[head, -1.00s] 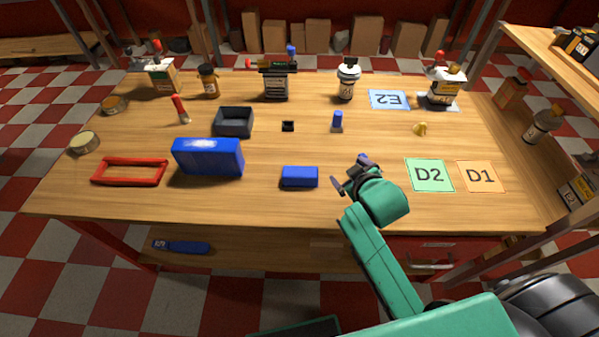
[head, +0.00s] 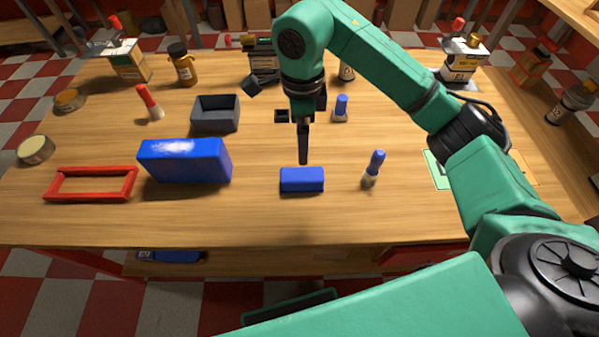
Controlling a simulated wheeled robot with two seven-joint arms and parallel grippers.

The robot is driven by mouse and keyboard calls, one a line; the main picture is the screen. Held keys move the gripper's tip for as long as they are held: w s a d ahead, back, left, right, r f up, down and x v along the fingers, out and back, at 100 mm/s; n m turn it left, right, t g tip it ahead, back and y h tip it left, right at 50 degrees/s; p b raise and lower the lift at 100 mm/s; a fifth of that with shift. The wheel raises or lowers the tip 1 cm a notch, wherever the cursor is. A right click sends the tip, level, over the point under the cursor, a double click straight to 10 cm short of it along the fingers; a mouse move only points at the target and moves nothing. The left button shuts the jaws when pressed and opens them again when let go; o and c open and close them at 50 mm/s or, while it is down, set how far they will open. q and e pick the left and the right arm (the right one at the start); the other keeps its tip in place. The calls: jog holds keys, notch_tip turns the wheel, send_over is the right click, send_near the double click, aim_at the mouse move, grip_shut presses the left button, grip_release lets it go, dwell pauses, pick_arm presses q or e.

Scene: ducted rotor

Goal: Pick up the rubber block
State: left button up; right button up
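A small blue block (head: 302,180), which I take for the rubber block, lies on the wooden table near its front edge in the head view. A larger blue block (head: 185,161) stands to its left. My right gripper (head: 303,158) points down just behind the small block, with its dark fingers seen edge-on in one line. Its tip appears just apart from the block, above its back edge. Whether the fingers are open is hidden by this angle. My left gripper is not in view.
A blue-capped bottle (head: 374,168) stands right of the small block. A red frame (head: 91,199) lies at the left, and a dark open tray (head: 216,127) sits behind the large block. Another blue-capped piece (head: 341,108) stands farther back. The table front is clear.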

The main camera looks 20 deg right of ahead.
aim_at(302, 174)
jog(key=f+p, duration=0.1)
jog(key=f, duration=0.3)
jog(key=f+p, duration=0.1)
jog(key=f, duration=0.3)
jog(key=f+p, duration=0.2)
jog(key=f, duration=0.2)
jog(key=shift+s+f, duration=0.4)
jog(key=shift+f, duration=0.4)
grip_shut()
